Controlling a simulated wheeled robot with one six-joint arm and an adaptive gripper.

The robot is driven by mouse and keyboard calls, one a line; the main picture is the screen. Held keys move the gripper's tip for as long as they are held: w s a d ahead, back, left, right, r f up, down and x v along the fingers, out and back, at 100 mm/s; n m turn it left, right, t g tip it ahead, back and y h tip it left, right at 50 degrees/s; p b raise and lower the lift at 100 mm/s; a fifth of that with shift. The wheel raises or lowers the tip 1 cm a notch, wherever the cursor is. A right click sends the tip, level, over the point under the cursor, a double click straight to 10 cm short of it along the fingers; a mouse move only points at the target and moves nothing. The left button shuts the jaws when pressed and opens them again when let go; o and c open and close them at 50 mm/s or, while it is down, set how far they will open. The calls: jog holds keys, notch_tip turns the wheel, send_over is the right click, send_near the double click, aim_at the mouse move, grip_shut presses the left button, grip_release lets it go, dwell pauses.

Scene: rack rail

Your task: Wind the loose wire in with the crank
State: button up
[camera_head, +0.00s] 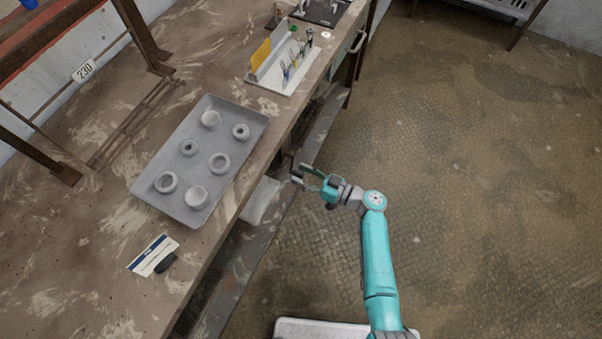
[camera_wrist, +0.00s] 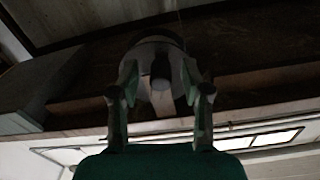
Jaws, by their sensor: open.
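My gripper (camera_head: 304,173) is open beside the front edge of the bench, below its top. In the wrist view its two fingers (camera_wrist: 160,75) stand apart. Between and beyond them is a pale, round-edged part with a dark stubby knob (camera_wrist: 161,66), which looks like the crank and its handle. The fingers stand on either side of the knob; I cannot tell whether they touch it. A thin, faint line (camera_wrist: 180,16) runs up from the round part and may be the wire. In the head view my gripper and the bench edge hide most of the crank.
A shelf (camera_head: 240,270) runs under the bench. The floor (camera_head: 480,200) to the right is clear.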

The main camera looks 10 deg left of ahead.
jog(key=shift+w+a, duration=0.1)
jog(key=shift+a, duration=0.25)
jog(key=shift+c, duration=0.3)
grip_shut()
